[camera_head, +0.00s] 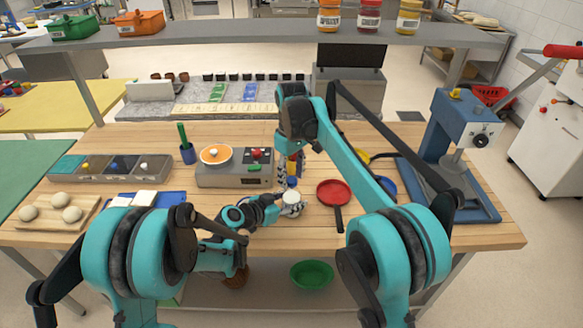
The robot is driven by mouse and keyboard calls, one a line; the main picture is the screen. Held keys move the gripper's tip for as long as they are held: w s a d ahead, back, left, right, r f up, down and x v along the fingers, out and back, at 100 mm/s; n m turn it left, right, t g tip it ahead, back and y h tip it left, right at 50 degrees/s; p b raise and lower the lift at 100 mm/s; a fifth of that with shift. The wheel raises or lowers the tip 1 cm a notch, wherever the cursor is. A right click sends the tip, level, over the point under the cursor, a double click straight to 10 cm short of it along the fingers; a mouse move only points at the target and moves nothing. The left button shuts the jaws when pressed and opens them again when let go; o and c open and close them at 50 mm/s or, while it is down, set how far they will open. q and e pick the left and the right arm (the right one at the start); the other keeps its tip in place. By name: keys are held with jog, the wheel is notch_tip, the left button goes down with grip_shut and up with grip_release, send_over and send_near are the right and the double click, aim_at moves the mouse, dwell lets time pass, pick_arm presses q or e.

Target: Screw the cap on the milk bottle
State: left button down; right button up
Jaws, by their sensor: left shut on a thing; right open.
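A small white bottle (291,197), which looks like the milk bottle, stands near the middle of the wooden table. My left gripper (283,207) reaches it from the left and is shut on it low down. A small blue piece (292,182), which looks like the cap, shows just above the bottle's top; I cannot tell whether it touches the bottle. My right gripper (290,174) points down above the bottle, open, with its fingers near the blue piece. The fingers partly hide what lies between and behind them.
A red pan (333,193) lies close right of the bottle. A grey scale (235,170) with an orange plate is behind left. A blue press (455,150) stands at right. Eggs on a board (35,222) and a grey tray (108,171) are at left. A shelf (270,33) spans above.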

jog(key=shift+f, duration=0.1)
grip_shut()
jog(key=shift+m, duration=1)
jog(key=shift+o, duration=0.8)
grip_release()
notch_tip(320, 180, up, 12)
pick_arm(q)
jog(key=c, duration=0.7)
grip_release()
